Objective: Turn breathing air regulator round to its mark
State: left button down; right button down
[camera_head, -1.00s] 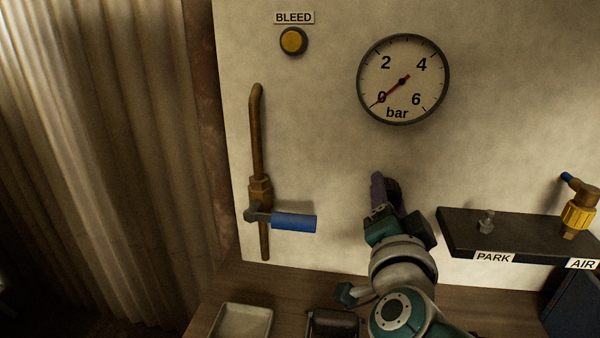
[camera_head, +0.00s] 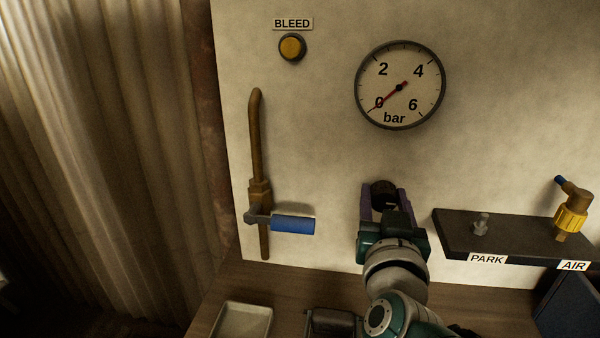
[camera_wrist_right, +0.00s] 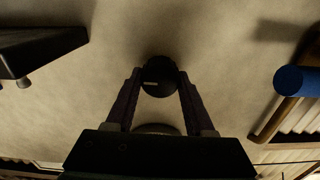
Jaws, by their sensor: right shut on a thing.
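The breathing air regulator appears to be the black round knob (camera_head: 382,189) on the pale panel below the gauge. It carries no readable label. In the right wrist view the dark round knob (camera_wrist_right: 160,76) shows a short pale line on its face. My right gripper (camera_head: 385,194) is shut on the knob, with one purple finger on each side. The wrist view shows the two fingers (camera_wrist_right: 160,84) touching its sides. I cannot make out a mark on the panel around the knob. My left gripper is not in view.
The bar gauge (camera_head: 400,85) above has its needle at 0. A blue-handled lever (camera_head: 293,224) on a brown pipe is to the left, below the BLEED button (camera_head: 292,47). A dark shelf (camera_head: 455,232) with PARK and AIR labels is at right. A tray (camera_head: 243,322) sits below.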

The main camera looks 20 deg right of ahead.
jog(key=shift+n, duration=0.4)
jog(key=shift+c, duration=1.3)
grip_release()
